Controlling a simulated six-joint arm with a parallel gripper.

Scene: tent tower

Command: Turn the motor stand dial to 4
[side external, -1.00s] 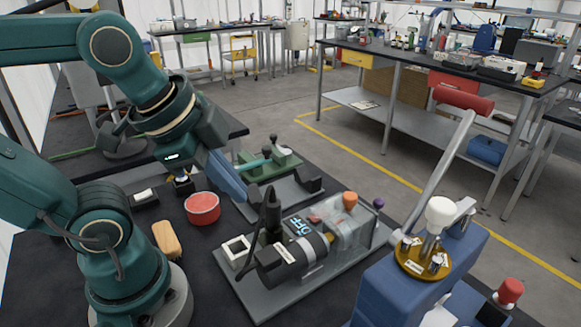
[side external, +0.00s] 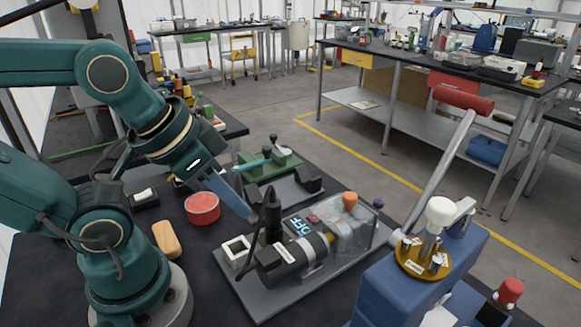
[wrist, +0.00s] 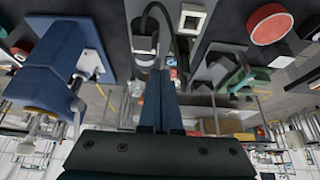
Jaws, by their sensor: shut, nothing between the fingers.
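The motor stand (side external: 268,305) is a grey plate in the middle of the side view. It carries a dark motor (side external: 283,262) with a black upright post, a clear box (side external: 349,232) and lit letters reading OFF (side external: 299,227). I cannot make out a dial or its numbers clearly. My gripper (side external: 251,217) has its long blue fingers together with nothing between them. The tips are close to the stand's black post, at its back left; I cannot tell whether they touch. In the wrist view, my gripper (wrist: 160,73) points at the stand's dark parts (wrist: 145,40), which it partly hides.
A white square frame (side external: 237,251) sits at the stand's left end. A red round tub (side external: 202,208) and a wooden block (side external: 167,239) lie left of it. A green device (side external: 268,170) stands behind. A blue machine (side external: 400,285) with a long lever stands at right.

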